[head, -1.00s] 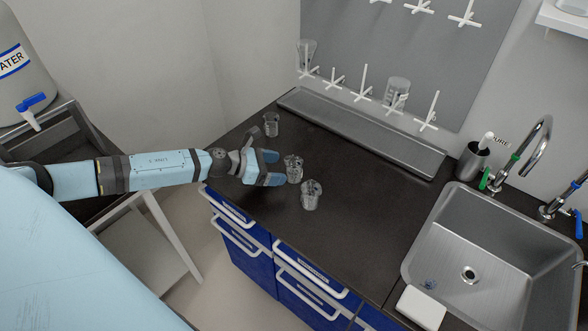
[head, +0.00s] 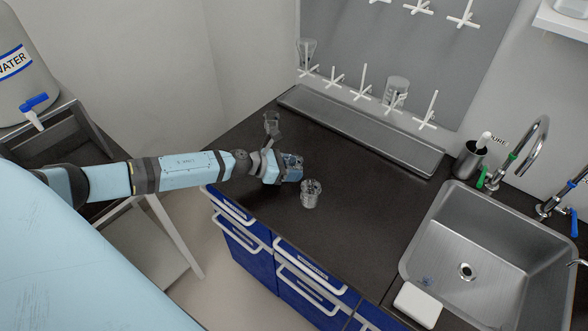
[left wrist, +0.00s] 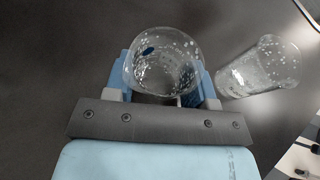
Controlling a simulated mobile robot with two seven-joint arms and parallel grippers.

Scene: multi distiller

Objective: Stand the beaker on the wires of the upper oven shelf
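A clear glass beaker (left wrist: 163,62) stands between the two blue fingers of my left gripper (head: 291,168). In the left wrist view its round rim faces the camera, with a finger on each side. I cannot tell whether the fingers press on the glass. The beaker seems to be upright on the dark counter. A second clear beaker (head: 311,193) stands apart just to the right; it also shows in the left wrist view (left wrist: 260,68). A third glass vessel (head: 271,124) stands farther back, behind the gripper. My right gripper and the oven shelf are not in view.
The dark counter (head: 330,240) is clear toward the sink (head: 425,225) at the right. A metal tray (head: 360,130) runs along the wall under a peg board with glassware. A water container (head: 25,75) stands on a rack at the left.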

